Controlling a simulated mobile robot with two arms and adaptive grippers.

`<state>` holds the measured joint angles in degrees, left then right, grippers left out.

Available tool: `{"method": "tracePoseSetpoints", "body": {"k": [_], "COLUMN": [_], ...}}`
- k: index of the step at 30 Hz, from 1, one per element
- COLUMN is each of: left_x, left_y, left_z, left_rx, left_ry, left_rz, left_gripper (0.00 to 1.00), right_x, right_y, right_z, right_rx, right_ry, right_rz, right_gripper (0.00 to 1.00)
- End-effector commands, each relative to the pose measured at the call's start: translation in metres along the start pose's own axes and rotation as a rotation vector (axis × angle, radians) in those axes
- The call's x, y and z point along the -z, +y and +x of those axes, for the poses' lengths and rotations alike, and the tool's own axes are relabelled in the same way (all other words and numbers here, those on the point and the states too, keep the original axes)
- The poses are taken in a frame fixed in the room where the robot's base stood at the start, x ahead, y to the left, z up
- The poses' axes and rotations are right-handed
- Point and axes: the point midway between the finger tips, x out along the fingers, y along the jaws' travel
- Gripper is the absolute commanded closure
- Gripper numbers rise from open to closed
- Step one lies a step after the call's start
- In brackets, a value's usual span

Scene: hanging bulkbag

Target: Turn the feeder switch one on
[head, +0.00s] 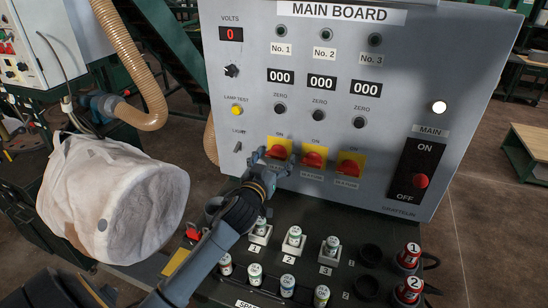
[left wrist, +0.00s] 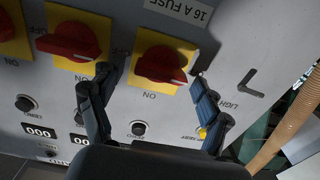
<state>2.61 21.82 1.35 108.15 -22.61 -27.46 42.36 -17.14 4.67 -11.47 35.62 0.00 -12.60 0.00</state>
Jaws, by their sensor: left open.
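In the left wrist view the left gripper (left wrist: 150,78) has one finger on each side of the knob, empty. I cannot tell whether either finger touches it. My right gripper is not in view.
Two similar red switches (head: 313,159) (head: 350,166) sit to the right. A lamp test button (head: 237,110) and light switch (head: 238,146) are to the left. Fuses (head: 295,238) stand on the black shelf below.

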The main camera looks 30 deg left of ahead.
Motion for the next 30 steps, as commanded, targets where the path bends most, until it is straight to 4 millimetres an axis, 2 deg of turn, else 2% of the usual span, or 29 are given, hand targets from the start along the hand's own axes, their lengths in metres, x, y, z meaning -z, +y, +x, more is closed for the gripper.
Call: {"method": "tracePoseSetpoints", "body": {"k": [1, 9, 20, 30], "left_x": [0.0, 0.0, 0.001, 0.002], "left_y": [0.0, 0.0, 0.0, 0.002], "left_z": [0.0, 0.0, 0.0, 0.0], "left_rx": [0.0, 0.0, 0.0, 0.0], "left_ry": [0.0, 0.0, 0.0, 0.0], "left_rz": [0.0, 0.0, 0.05, 0.29], "left_gripper": [0.23, 0.77, 0.77, 0.77], "right_x": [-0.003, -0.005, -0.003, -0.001], "right_y": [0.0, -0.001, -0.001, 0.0], "right_z": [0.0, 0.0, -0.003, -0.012], "right_rx": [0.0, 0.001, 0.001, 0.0], "right_ry": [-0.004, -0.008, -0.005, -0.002], "right_rz": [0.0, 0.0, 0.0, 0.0], "right_gripper": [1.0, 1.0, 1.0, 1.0]}}
